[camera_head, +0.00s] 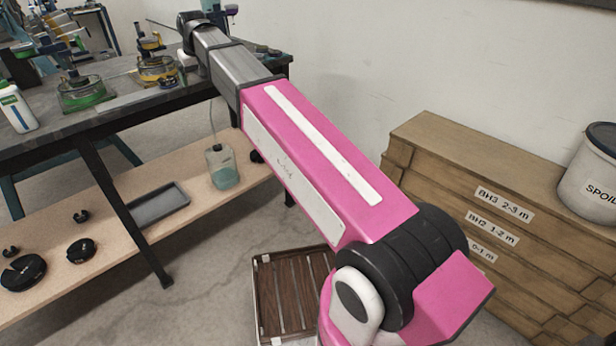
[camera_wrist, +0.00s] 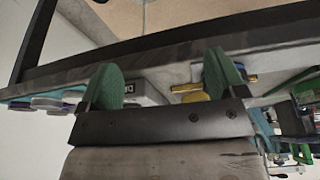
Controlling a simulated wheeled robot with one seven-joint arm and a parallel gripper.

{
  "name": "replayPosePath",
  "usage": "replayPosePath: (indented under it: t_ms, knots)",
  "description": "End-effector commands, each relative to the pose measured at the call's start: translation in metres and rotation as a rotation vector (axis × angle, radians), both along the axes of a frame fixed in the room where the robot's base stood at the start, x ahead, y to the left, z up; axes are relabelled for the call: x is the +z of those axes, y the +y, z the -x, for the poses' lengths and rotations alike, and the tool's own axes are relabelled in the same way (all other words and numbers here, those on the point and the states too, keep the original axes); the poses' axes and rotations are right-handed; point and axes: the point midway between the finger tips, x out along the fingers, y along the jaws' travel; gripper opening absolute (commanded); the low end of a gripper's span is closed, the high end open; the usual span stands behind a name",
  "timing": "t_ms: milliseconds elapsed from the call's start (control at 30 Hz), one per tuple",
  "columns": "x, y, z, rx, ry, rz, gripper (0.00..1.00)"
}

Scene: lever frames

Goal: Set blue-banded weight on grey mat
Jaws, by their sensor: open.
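In the head view my pink and grey arm reaches over the dark workbench, and the fingertips are too small to make out there. No weight with a clear blue band can be picked out. Small round pieces with bluish and pale parts (camera_wrist: 58,103) lie left of the fingers in the wrist view, too unclear to name.
The workbench (camera_head: 130,104) carries a green-based device (camera_head: 84,92), a yellow one (camera_head: 158,68) and a white bottle (camera_head: 16,108). Black round pieces (camera_head: 22,273) and a flask (camera_head: 221,167) stand on the lower shelf (camera_head: 110,262). A wooden cabinet (camera_head: 440,145) stands right.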

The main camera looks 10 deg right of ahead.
Motion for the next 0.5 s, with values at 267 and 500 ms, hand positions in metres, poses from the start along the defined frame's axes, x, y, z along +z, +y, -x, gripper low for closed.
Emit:
replayPosePath:
  t_ms: [267,500]
  knots:
    - [-0.132,-0.113,0.028,-0.130,0.086,0.033,0.89]
    - [-0.225,-0.199,0.072,-0.235,0.159,0.054,0.89]
